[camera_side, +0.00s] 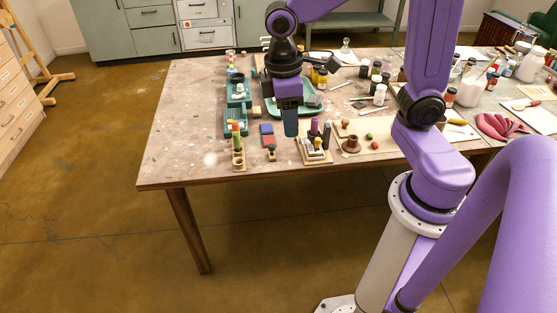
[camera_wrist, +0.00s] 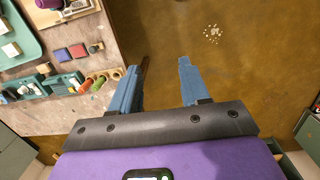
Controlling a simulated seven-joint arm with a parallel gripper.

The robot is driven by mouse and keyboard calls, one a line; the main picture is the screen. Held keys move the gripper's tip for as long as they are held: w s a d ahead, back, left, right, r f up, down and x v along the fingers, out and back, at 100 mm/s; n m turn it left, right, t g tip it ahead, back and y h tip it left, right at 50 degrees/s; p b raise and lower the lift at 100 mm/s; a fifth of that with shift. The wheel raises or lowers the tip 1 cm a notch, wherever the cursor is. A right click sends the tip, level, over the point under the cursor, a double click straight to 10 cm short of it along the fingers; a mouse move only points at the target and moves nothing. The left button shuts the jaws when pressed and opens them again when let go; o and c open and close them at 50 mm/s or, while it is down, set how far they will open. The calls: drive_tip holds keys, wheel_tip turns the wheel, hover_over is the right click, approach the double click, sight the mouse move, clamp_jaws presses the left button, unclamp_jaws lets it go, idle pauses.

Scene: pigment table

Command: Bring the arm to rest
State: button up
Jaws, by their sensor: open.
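My gripper (camera_side: 290,131) hangs over the table (camera_side: 185,130) in the side view, its blue fingers pointing down. In the wrist view my gripper (camera_wrist: 156,66) shows two blue fingers set well apart with nothing between them. Bare brown floor lies behind the fingers there, past the table's edge. The side view does not show clearly how high the fingertips are above the table.
Teal holders (camera_side: 236,122) and a teal tray (camera_side: 317,110) are close to my gripper. Red and blue blocks (camera_side: 267,129), a wooden stand with dark pieces (camera_side: 318,157) and a brown spool-like piece (camera_side: 351,146) stand nearby. Jars crowd the right. The table's left part is clear.

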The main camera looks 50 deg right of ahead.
drive_tip(key=s+f+n+y, duration=0.1)
drive_tip(key=s+n, duration=0.2)
drive_tip(key=s, duration=1.1)
drive_tip(key=shift+s+d+f+n+t, duration=0.15)
drive_tip(key=shift+s+d+n+t, duration=0.15)
drive_tip(key=shift+d+n+t, duration=0.1)
